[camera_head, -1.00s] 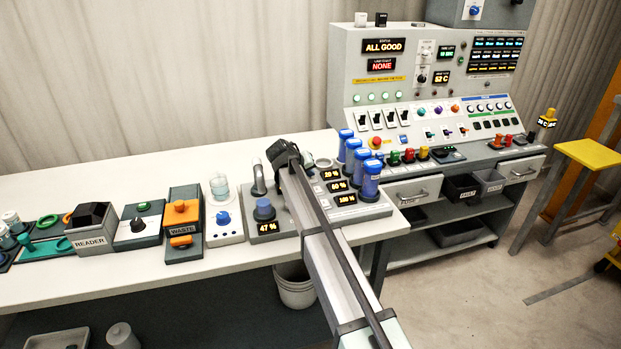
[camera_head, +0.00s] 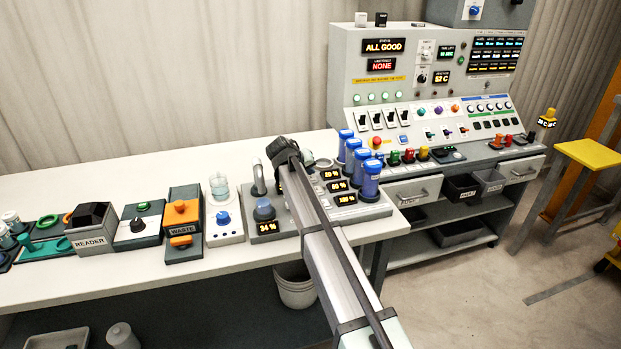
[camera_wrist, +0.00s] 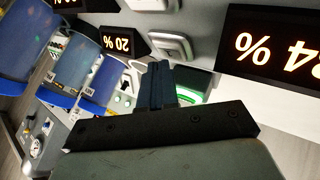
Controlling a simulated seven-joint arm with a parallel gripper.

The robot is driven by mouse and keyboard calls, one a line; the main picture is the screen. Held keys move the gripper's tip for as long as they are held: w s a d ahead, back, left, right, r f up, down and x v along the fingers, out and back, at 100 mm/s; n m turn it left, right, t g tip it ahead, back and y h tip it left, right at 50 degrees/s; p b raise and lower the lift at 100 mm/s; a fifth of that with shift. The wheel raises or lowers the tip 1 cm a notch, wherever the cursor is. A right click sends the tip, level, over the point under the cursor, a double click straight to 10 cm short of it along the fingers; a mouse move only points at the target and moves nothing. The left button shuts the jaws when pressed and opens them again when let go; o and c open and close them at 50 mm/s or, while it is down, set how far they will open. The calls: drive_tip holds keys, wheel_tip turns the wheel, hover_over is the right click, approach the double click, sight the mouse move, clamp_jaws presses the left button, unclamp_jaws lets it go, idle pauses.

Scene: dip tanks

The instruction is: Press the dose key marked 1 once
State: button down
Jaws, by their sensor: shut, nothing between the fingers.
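My gripper (camera_wrist: 157,80) is shut and empty in the wrist view, its fingertips pointing at a grey panel with pale square keys. One pale key (camera_wrist: 172,46) lies just beyond the fingertips; another (camera_wrist: 150,4) is at the top edge. I cannot read any mark on the keys, so I cannot tell which is 1, nor whether the fingers touch one. A small display (camera_wrist: 119,42) reads 20 %. In the head view my arm hides the keys and fingertips.
Blue-capped cylinders (camera_head: 369,181) stand close to the right of my arm, near the percent displays (camera_head: 338,186).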

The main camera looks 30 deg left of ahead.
drive_tip(key=shift+r, duration=0.35)
drive_tip(key=shift+r, duration=0.1)
drive_tip(key=shift+r, duration=2.4)
